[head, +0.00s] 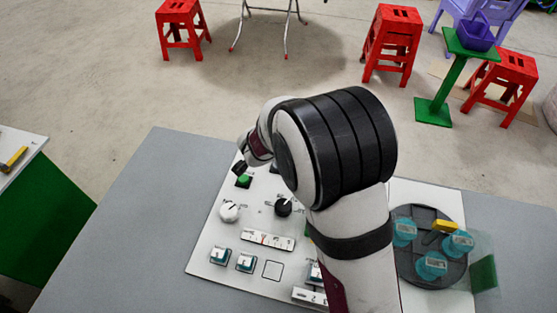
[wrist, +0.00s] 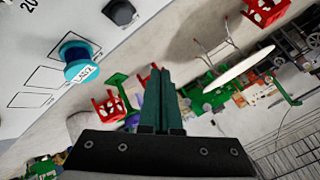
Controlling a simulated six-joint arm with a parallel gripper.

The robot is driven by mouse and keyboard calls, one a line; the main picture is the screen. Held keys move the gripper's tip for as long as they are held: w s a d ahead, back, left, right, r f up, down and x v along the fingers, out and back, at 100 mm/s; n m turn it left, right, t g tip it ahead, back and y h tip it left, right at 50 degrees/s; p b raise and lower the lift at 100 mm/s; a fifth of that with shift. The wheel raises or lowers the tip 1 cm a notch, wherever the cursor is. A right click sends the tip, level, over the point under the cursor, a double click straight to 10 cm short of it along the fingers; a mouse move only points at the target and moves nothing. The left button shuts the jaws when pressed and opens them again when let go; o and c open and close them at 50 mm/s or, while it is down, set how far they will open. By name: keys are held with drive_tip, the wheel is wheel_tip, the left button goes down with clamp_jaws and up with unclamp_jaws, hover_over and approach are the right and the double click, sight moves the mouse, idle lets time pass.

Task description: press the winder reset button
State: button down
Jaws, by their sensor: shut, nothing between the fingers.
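A white control panel (head: 215,245) lies on the grey table in the head view. A green button (head: 243,181) in a dark square mount sits near its far left edge; I cannot read its label. My gripper shows in the head view as a small dark shape (head: 239,167) right by the button's far side; whether it touches cannot be told. In the wrist view my gripper (wrist: 160,70) has its dark green fingers together, with nothing between them. The green button cannot be made out in the wrist view. My arm hides part of the panel.
A white knob (head: 229,212) and a black knob (head: 283,206) stand nearer on the panel. Teal pieces (head: 246,262) sit at its near edge; one labelled spool (wrist: 82,70) shows in the wrist view. A dark disc (head: 404,264) holds teal pieces at the right.

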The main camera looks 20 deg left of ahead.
drive_tip(key=shift+f, duration=4.3)
drive_tip(key=shift+f, duration=0.15)
drive_tip(key=shift+f, duration=0.25)
drive_tip(key=shift+f, duration=0.5)
drive_tip(key=shift+r, duration=0.95)
drive_tip(key=shift+r, duration=2.5)
